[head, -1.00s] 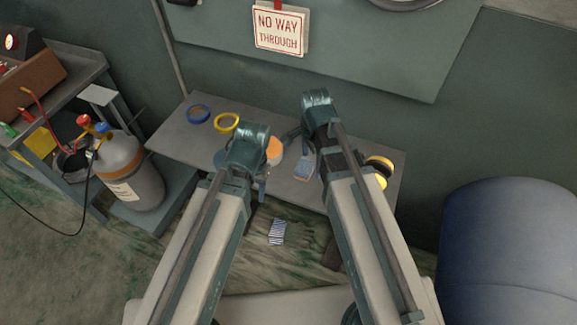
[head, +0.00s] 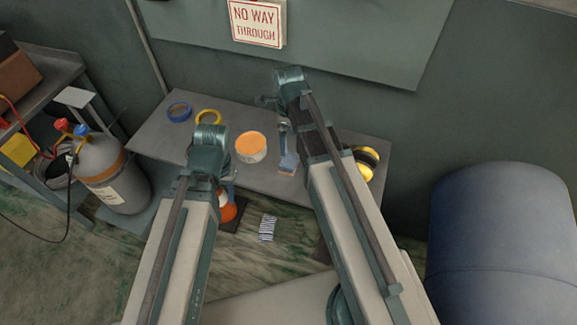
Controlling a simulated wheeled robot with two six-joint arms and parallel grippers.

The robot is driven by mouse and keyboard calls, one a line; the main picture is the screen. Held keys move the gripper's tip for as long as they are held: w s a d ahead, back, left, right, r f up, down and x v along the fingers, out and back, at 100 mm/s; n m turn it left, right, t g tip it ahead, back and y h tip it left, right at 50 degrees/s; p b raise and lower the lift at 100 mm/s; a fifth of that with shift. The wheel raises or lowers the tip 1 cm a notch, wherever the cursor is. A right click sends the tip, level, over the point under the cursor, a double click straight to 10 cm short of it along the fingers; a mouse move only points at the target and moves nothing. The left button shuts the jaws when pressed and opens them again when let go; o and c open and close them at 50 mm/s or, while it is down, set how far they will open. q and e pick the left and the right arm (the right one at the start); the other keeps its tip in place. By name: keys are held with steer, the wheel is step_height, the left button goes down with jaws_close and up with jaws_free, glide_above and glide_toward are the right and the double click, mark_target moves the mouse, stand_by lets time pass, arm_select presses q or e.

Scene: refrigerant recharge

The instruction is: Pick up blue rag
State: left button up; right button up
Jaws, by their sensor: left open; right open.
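A small blue-and-white striped cloth, which I take as the blue rag (head: 267,228), lies on the streaked green floor in front of the table (head: 190,145). My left gripper (head: 228,178) is open, left of the rag and above it in the picture, largely hidden by its own wrist. My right gripper (head: 267,101) is open over the back of the table, farther from the rag; its fingers are mostly hidden. Neither gripper touches the rag.
The table holds blue tape (head: 179,111), yellow tape (head: 208,117), an orange-topped tub (head: 251,146), a blue-headed tool (head: 288,164) and yellow-black rolls (head: 367,157). An orange cone (head: 228,209) stands left of the rag. A gas cylinder (head: 112,176) and blue barrel (head: 497,250) flank the table.

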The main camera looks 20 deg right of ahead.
mark_target(289, 160)
steer(key=shift+s+f+b, duration=0.2)
steer(key=shift+f+b, duration=5.25)
steer(key=shift+f, duration=0.55)
arm_select(q)
step_height(289, 160, down, 12)
arm_select(e)
steer(key=shift+r, duration=0.1)
arm_select(q)
steer(key=shift+r, duration=0.15)
